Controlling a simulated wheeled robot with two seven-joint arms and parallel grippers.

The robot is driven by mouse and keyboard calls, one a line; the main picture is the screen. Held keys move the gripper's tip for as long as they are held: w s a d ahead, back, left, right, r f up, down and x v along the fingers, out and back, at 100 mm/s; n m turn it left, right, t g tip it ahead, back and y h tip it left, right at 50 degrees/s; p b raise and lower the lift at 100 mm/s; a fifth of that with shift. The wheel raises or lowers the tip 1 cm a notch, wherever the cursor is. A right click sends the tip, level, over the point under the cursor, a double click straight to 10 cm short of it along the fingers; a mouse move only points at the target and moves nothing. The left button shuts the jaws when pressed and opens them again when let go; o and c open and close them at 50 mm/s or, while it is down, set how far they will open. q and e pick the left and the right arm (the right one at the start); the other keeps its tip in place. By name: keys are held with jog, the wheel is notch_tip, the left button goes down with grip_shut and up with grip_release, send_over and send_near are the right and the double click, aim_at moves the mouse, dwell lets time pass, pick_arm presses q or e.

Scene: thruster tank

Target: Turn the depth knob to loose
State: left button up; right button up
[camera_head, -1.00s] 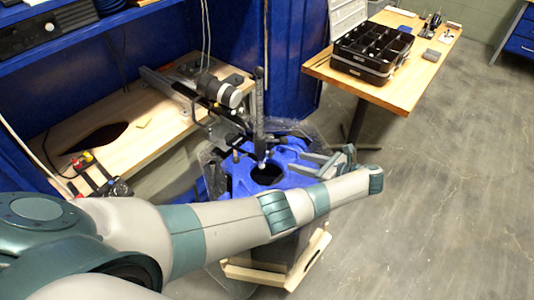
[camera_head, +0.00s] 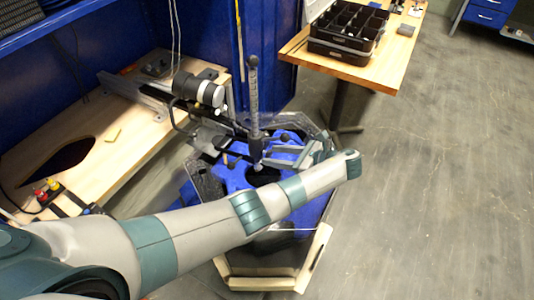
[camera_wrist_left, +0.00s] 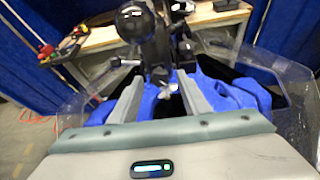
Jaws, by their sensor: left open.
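The thruster assembly has an upright grey shaft (camera_head: 254,100) and a black and silver motor head (camera_head: 198,89) on a bracket above the blue-topped tank (camera_head: 236,178). Small dark round knobs show near the shaft, one at its left (camera_head: 231,163); I cannot tell which is the depth knob or how it is set. My left gripper (camera_head: 268,155) is open, just right of the shaft's lower end and above the tank. In the left wrist view its fingers (camera_wrist_left: 160,85) are apart, with the dark bracket and a round black end ahead and nothing between them.
A wooden bench (camera_head: 120,135) stands at the left against blue panels. A wooden table (camera_head: 385,75) with a black compartment box (camera_head: 345,30) stands at the back right. Clear plastic walls rise around the tank. The floor (camera_head: 430,190) at the right is open.

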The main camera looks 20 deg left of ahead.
dwell(0.3)
pick_arm(q)
jog(key=shift+c, duration=0.9)
jog(key=c, duration=0.9)
jog(key=shift+o, duration=0.2)
